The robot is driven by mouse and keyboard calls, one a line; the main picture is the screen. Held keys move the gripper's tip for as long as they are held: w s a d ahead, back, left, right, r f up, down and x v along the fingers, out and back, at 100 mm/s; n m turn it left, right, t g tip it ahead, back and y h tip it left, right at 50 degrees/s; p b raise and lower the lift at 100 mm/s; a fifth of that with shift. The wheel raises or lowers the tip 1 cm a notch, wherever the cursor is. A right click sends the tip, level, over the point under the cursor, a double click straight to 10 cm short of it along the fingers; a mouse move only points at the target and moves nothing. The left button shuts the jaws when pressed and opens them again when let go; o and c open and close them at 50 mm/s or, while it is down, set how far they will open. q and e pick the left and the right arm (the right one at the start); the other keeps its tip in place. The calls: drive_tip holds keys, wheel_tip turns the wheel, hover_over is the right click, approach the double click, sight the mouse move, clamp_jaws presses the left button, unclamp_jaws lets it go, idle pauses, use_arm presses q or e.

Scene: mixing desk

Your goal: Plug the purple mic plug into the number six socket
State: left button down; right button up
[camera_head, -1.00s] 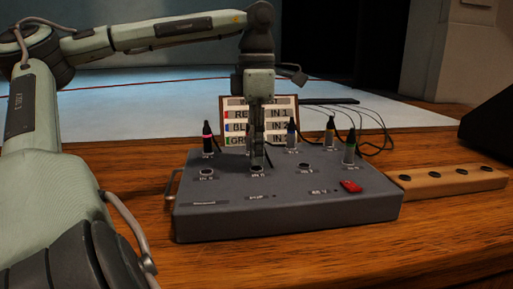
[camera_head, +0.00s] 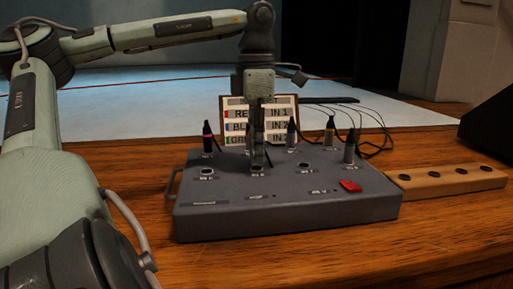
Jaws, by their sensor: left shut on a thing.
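The grey mixer box (camera_head: 290,205) stands on the wooden desk with two rows of labelled sockets. My left gripper (camera_head: 258,166) points straight down at the front-row socket second from the left, whose small label seems to read IN 6. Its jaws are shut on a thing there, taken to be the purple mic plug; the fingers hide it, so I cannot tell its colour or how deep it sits. A plug with a pink band (camera_head: 207,138) stands upright at the back left. Blue (camera_head: 291,135), yellow (camera_head: 330,131) and green (camera_head: 349,147) banded plugs stand to the right. My right gripper is out of view.
The front-row sockets on either side of my gripper (camera_head: 207,171) (camera_head: 303,166) look empty. A red switch (camera_head: 350,186) is at the front right. A label card (camera_head: 280,114) stands behind the box, cables loop behind it, and a wooden holder (camera_head: 455,178) lies right.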

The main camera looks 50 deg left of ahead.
use_arm(q)
drive_tip(key=shift+f+b, duration=0.35)
drive_tip(key=shift+f, duration=0.3)
idle(0.5)
drive_tip(key=c, duration=1.4)
unclamp_jaws()
wheel_tip(320, 180, up, 12)
drive_tip(key=shift+r, duration=0.1)
drive_tip(key=shift+d, duration=0.1)
